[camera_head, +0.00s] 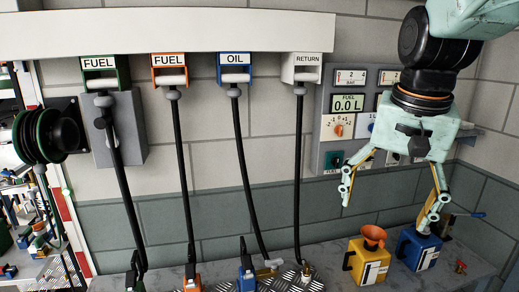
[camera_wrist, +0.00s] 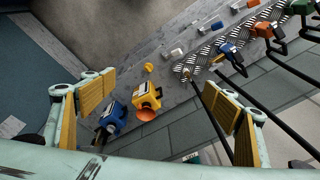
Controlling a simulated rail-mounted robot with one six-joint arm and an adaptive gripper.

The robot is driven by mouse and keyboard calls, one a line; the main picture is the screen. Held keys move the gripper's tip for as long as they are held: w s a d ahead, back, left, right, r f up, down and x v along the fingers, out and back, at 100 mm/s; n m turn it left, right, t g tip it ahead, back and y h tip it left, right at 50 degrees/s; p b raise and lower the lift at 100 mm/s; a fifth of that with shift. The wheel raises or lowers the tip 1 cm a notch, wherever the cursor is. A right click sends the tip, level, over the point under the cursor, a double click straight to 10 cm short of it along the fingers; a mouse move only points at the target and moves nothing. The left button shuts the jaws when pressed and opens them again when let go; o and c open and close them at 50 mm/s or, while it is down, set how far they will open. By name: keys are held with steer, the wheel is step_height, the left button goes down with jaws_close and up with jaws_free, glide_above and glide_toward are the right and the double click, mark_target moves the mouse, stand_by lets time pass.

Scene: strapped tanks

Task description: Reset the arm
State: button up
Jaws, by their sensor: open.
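My gripper (camera_head: 388,206) hangs from my arm at the right of the head view, fingers pointing down and spread wide. Nothing is between them. It is in front of the grey control panel and above the bench. Below it stand a yellow can (camera_head: 354,268) with an orange funnel (camera_head: 373,234) on top and a blue can (camera_head: 408,250). The right finger overlaps the blue can in the head view; I cannot tell if they touch. In the wrist view, the open gripper (camera_wrist: 158,92) frames the yellow can (camera_wrist: 148,95) and the blue can (camera_wrist: 114,122).
Several hoses hang from holders marked FUEL (camera_head: 100,63), OIL (camera_head: 234,60) and RETURN (camera_head: 301,59), down to nozzles on the bench (camera_head: 330,284). The control panel (camera_head: 322,130) reads FUEL 0.0 L. A hose reel (camera_head: 48,136) is at left. A small red valve (camera_head: 461,266) sits right.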

steer(key=s+a+f+n+b, duration=0.2)
steer(key=s+n, duration=0.1)
steer(key=s, duration=0.8)
steer(key=s+a+f+n+t+b, duration=0.1)
steer(key=s+a+f+n+b, duration=0.1)
steer(key=s, duration=0.9)
steer(key=shift+s+a+f+n+t, duration=0.35)
steer(key=shift+a+f+n, duration=0.2)
steer(key=shift+f, duration=0.1)
